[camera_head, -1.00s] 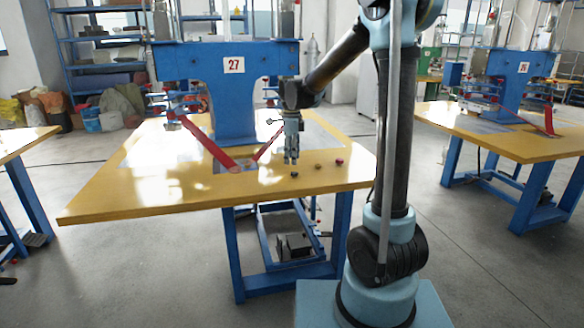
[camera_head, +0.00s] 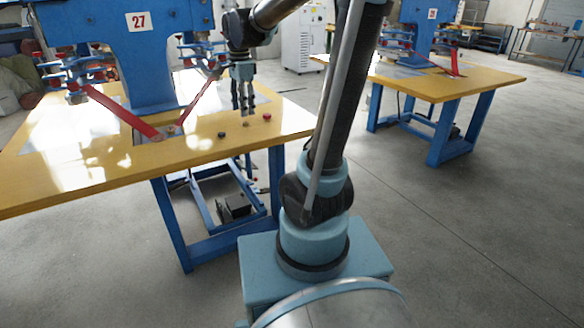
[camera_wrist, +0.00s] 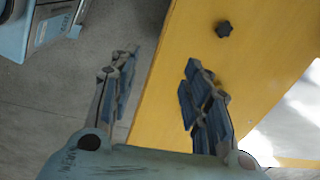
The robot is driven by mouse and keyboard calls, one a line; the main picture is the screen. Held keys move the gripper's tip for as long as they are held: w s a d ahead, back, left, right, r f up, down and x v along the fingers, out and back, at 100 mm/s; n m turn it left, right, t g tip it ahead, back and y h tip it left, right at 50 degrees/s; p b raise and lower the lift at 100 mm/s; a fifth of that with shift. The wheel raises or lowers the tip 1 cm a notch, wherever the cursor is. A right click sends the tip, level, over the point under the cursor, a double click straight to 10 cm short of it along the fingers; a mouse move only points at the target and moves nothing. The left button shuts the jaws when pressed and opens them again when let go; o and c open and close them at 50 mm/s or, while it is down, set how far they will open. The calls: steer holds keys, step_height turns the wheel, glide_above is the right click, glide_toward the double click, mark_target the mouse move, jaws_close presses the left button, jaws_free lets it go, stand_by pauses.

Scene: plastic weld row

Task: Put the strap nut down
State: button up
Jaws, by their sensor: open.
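My gripper (camera_head: 245,113) is open, with its fingers pointing down near the front right edge of the yellow table (camera_head: 100,185). Three small pieces lie near it: a dark one (camera_head: 221,135), a brownish one (camera_head: 246,124) and a red one (camera_head: 267,117). I cannot tell which is the strap nut. The brownish piece shows just below the fingertips. In the wrist view my gripper (camera_wrist: 158,80) has nothing between its fingers. One finger shows over the floor and one over the table. A dark star-shaped piece (camera_wrist: 224,29) lies on the table beyond the right finger.
A blue welding machine (camera_head: 145,60) numbered 27 stands on the table, with red arms (camera_head: 122,112) reaching toward the front. A second yellow table (camera_head: 440,82) with a blue machine stands at the right. Open grey floor (camera_head: 470,220) lies between and in front.

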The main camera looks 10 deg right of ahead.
steer(key=s+d+f+n, duration=0.4)
steer(key=s, duration=0.3)
steer(key=s+d+f+n+t, duration=0.1)
steer(key=s+d+f+n, duration=0.3)
steer(key=s, duration=0.4)
steer(key=s+d+f+n, duration=0.4)
steer(key=s+f+n, duration=0.2)
steer(key=s, duration=0.1)
steer(key=shift+s+d+t, duration=0.3)
steer(key=shift+s+d, duration=0.05)
steer(key=shift+w+f, duration=0.15)
steer(key=shift+w, duration=0.25)
